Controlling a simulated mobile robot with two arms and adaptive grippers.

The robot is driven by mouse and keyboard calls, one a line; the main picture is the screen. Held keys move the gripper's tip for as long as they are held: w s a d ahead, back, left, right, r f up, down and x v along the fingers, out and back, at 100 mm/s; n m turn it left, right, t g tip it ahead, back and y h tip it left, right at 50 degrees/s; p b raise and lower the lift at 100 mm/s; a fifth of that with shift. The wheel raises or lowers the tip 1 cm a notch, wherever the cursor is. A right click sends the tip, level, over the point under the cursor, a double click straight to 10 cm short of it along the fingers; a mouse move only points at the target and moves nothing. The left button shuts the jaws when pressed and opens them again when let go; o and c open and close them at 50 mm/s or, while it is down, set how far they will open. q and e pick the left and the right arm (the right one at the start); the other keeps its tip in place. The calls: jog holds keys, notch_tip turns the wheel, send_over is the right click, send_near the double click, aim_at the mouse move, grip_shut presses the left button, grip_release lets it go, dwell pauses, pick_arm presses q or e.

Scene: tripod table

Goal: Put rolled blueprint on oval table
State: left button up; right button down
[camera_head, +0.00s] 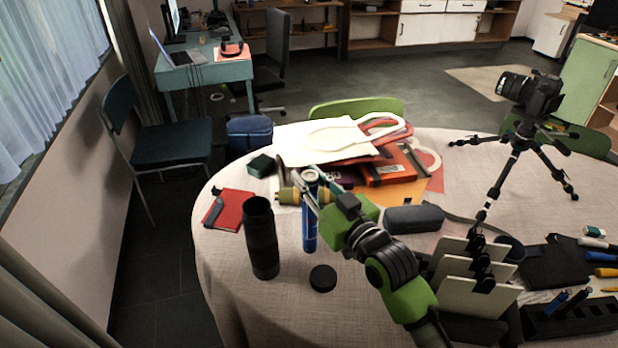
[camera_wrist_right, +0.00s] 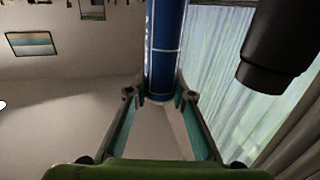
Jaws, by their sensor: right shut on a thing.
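The rolled blueprint (camera_head: 310,228) is a blue upright cylinder with a pale top end, over the left part of the oval table (camera_head: 228,285). My right gripper (camera_head: 311,190) comes in from the lower right and is shut on it near its upper end. In the right wrist view the blue roll (camera_wrist_right: 165,50) stands between the two fingertips (camera_wrist_right: 158,96). I cannot tell whether its lower end touches the tablecloth. My left gripper is not in view.
A black cylinder (camera_head: 261,240) stands close left of the roll, with a round black cap (camera_head: 323,278) in front. A red notebook (camera_head: 229,210), papers and books (camera_head: 390,170), a grey case (camera_head: 414,219) and a camera tripod (camera_head: 515,150) surround it. Bare cloth shows at front left.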

jog(key=shift+f, duration=0.15)
jog(key=c, duration=1.8)
grip_release()
jog(key=shift+o, duration=0.2)
jog(key=shift+r, duration=0.25)
jog(key=p+v, duration=0.4)
jog(key=v, duration=0.8)
